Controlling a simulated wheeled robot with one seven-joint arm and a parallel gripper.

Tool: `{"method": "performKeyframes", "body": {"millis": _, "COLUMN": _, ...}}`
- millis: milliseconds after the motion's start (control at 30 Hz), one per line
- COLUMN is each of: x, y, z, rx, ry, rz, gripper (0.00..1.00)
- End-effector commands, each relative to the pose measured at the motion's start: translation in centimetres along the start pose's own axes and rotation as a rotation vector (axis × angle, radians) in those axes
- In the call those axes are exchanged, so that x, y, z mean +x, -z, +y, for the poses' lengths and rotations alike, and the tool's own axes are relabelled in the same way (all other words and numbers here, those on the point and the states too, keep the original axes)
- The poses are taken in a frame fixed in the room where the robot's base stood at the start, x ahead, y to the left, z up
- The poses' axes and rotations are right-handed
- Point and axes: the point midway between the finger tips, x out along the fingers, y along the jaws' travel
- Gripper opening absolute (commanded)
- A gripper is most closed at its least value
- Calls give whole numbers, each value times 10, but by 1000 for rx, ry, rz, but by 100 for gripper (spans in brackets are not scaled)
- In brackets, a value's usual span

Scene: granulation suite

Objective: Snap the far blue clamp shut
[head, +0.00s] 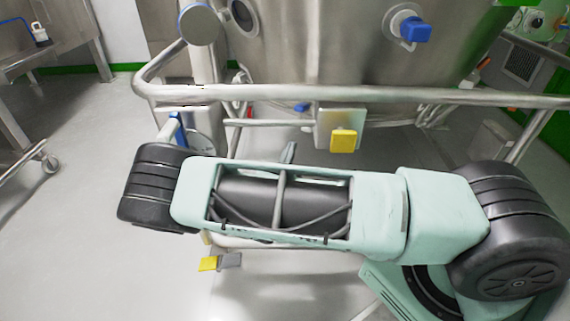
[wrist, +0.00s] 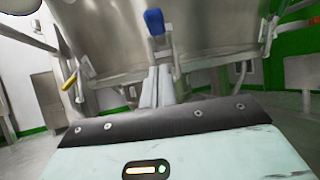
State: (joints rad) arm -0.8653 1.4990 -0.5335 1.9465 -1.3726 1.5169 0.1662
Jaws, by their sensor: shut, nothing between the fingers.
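In the wrist view, a blue-handled clamp (wrist: 154,22) stands upright on a metal lever against the steel vessel. My gripper (wrist: 158,72) is below it, its pale fingers shut together and empty. The fingertips point toward the clamp's lower part; I cannot tell whether they touch it. There, a blue handle (head: 416,30) sticks out from the vessel at the upper right, and a blue piece (head: 180,130) shows at the left, partly behind my arm. I cannot tell which one matches the wrist view.
The steel vessel (head: 320,50) fills the back, with a tubular rail (head: 330,94) across its front. Yellow handles show below the rail (head: 343,141) and near the floor (head: 208,264).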

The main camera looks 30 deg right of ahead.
Motion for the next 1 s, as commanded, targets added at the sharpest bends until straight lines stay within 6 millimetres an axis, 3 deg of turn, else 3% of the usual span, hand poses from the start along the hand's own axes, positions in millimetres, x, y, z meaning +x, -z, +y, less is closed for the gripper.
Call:
{"method": "performKeyframes", "body": {"millis": 200, "x": 45, "y": 3, "z": -1, "rx": 0, "ry": 5, "rz": 1, "gripper": 0}}
{"method": "performKeyframes", "body": {"millis": 400, "x": 62, "y": -18, "z": 0, "rx": 2, "ry": 2, "rz": 2, "gripper": 0}}
{"method": "performKeyframes", "body": {"millis": 1000, "x": 72, "y": -28, "z": 0, "rx": 1, "ry": 1, "rz": 3, "gripper": 0}}
